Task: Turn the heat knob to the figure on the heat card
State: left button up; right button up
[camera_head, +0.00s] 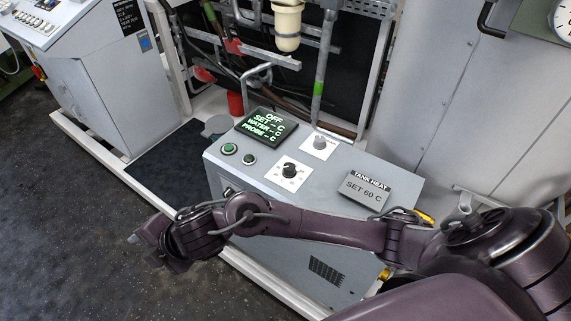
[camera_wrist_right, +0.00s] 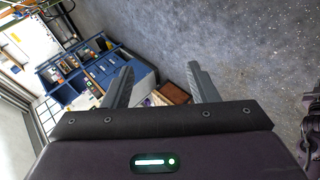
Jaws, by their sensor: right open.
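The heat card (camera_head: 366,188) stands on the right of the grey console top and reads "TANK HEAT, SET 60 C". A black knob (camera_head: 289,171) sits on a white dial plate at the middle of the console. A grey knob (camera_head: 320,142) sits on a second white plate behind it. The display (camera_head: 266,126) reads OFF, with SET, WATER and PROBE showing dashes. My right gripper (camera_head: 150,249) is at the left in front of the console, apart from both knobs. In the right wrist view its fingers (camera_wrist_right: 164,88) are open and empty. My left gripper is out of view.
Two green buttons (camera_head: 229,149) sit left of the black knob. The grey console (camera_head: 323,221) has a vertical front beneath my right arm. Pipes and a cream vessel (camera_head: 287,24) stand behind it. Dark floor (camera_head: 75,235) is open at the left. Blue shelving (camera_wrist_right: 95,75) shows in the wrist view.

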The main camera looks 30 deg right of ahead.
notch_tip(320, 180, down, 4)
jog(key=w+d+n+g, duration=0.2)
jog(key=d+n, duration=0.1)
jog(key=n, duration=0.2)
notch_tip(320, 180, up, 6)
jog(key=n+g+h, duration=0.3)
jog(key=g+h, duration=0.2)
jog(key=h, duration=0.2)
send_over(289, 166)
jog(key=shift+a, duration=0.3)
jog(key=shift+s+d, duration=0.15)
jog(key=shift+d, duration=0.15)
notch_tip(289, 166, down, 5)
jog(key=shift+b, duration=1)
jog(key=shift+f+p, duration=0.3)
jog(key=shift+f, duration=0.95)
